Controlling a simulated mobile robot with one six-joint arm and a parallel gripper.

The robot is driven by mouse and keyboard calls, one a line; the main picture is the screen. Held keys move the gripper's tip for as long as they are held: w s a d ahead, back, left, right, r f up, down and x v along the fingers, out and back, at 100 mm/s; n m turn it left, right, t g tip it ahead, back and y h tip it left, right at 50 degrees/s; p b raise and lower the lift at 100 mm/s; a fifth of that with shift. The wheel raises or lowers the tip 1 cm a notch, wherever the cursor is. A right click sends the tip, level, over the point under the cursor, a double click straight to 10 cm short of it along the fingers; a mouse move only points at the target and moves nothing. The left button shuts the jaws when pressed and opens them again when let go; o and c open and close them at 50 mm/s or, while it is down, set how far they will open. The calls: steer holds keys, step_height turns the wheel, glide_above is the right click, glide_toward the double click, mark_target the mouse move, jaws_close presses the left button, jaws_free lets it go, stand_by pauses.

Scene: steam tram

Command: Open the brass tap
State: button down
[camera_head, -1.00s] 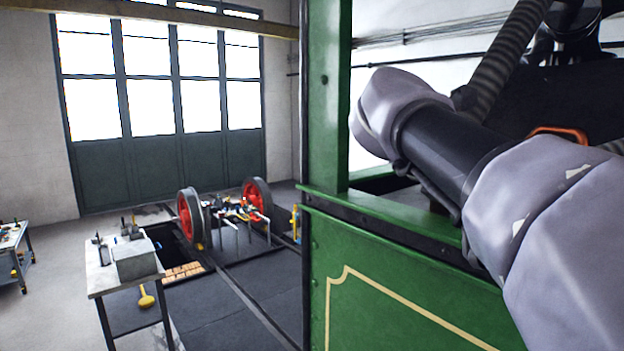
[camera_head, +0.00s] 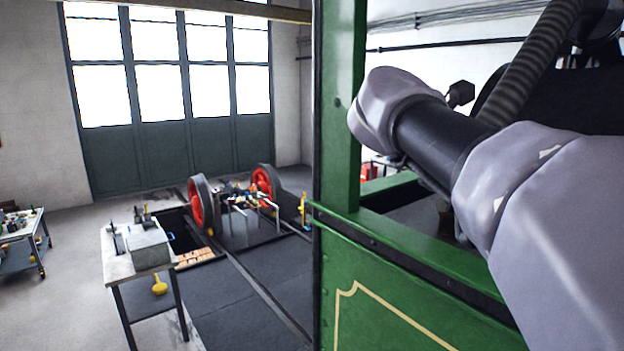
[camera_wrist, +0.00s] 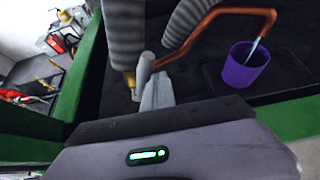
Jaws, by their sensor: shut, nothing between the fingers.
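In the wrist view my gripper (camera_wrist: 147,66) is shut, with its pale fingers pointing up the picture. A small brass part (camera_wrist: 130,79) shows just left of the fingertips, below a grey corrugated hose. It may belong to the tap; the fingers hide part of this spot, so I cannot tell the handle's position or whether they touch. A bent copper pipe (camera_wrist: 205,18) runs from beside the fingertips to the upper right. A pale blue streak, like water, runs from near its end into a purple cup (camera_wrist: 240,72). In the head view my gripper and the tap are hidden.
A green cab wall (camera_head: 400,290) with yellow lining stands close on the right, below my arm. A small workbench (camera_head: 128,268) stands left, near red wheels (camera_head: 197,203) over a floor pit. A tool trolley (camera_head: 22,245) is at far left. Floor between trolley and bench is clear.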

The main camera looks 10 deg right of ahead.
steer(key=w+r, duration=0.1)
steer(key=w+a+r+n+g+h, duration=0.1)
steer(key=shift+w+n, duration=0.3)
steer(key=shift+w, duration=0.05)
steer(key=shift+r+g, duration=0.15)
steer(key=shift+g, duration=0.15)
stand_by(0.5)
